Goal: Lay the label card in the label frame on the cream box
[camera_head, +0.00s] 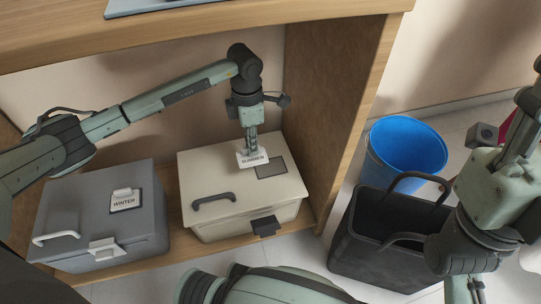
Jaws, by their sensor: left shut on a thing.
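The cream box (225,205) stands on the shelf with its lid shut. The label frame (270,167) is a dark-edged rectangle on the right part of its lid. My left gripper (251,148) points down over the lid and is shut on the white label card (253,159), which reads SUMMER. The card is just left of the label frame and slightly farther back. I cannot tell whether it touches the lid. My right gripper (465,292) is low at the right, cut by the bottom edge, so its fingers do not show clearly.
A grey box (82,210) with a WINTER card (124,203) stands left of the cream box. A wooden panel (335,110) closes the shelf's right side. A blue bin (402,150) and a black basket (365,245) stand on the floor beyond it.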

